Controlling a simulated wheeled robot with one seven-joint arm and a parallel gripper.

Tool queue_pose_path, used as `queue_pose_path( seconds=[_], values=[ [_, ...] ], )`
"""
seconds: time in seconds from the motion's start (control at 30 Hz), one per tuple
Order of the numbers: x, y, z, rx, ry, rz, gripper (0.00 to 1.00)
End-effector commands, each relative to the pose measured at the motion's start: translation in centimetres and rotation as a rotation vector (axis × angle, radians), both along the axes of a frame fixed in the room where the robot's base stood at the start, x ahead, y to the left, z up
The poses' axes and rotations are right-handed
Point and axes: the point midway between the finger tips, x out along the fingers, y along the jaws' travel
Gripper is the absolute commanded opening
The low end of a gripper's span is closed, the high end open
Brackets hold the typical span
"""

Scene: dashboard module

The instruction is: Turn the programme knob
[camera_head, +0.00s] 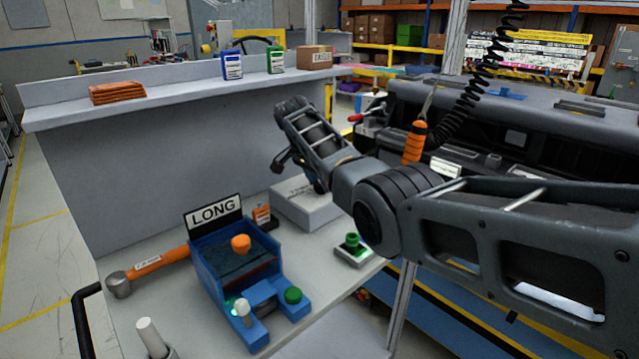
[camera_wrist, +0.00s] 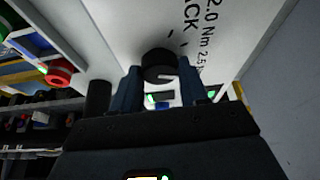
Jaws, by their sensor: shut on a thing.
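The programme knob (camera_wrist: 158,62) is a dark round knob in the wrist view. It stands on a white panel (camera_wrist: 130,22) printed with black text, including "2.0 Nm", and tick marks. My gripper (camera_wrist: 161,82) has its two blue-grey fingers on either side of the knob and is shut on it. In the head view the white box (camera_head: 308,214) stands on the grey bench, with my arm reaching over it. My wrist and arm hide the knob and most of the fingers there.
A blue tray unit (camera_head: 212,262) with a "LONG" sign stands left of the box. A green-topped piece (camera_head: 352,241) sits on the bench to the right. A coiled black cable hangs above an orange-handled tool (camera_head: 414,142).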

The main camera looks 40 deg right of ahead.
Motion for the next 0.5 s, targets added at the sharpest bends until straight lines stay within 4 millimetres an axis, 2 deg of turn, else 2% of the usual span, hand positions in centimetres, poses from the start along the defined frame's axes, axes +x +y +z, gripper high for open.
queue_pose_path(
  seconds=[0.4, 0.43, 0.5],
  values=[
    [0.05, -0.06, 0.08, -0.001, -0.002, -0.007, 0.13],
    [0.04, -0.07, 0.08, -0.001, -0.002, -0.007, 0.45],
    [0.04, -0.06, 0.08, -0.001, -0.002, -0.007, 0.51]
  ],
)
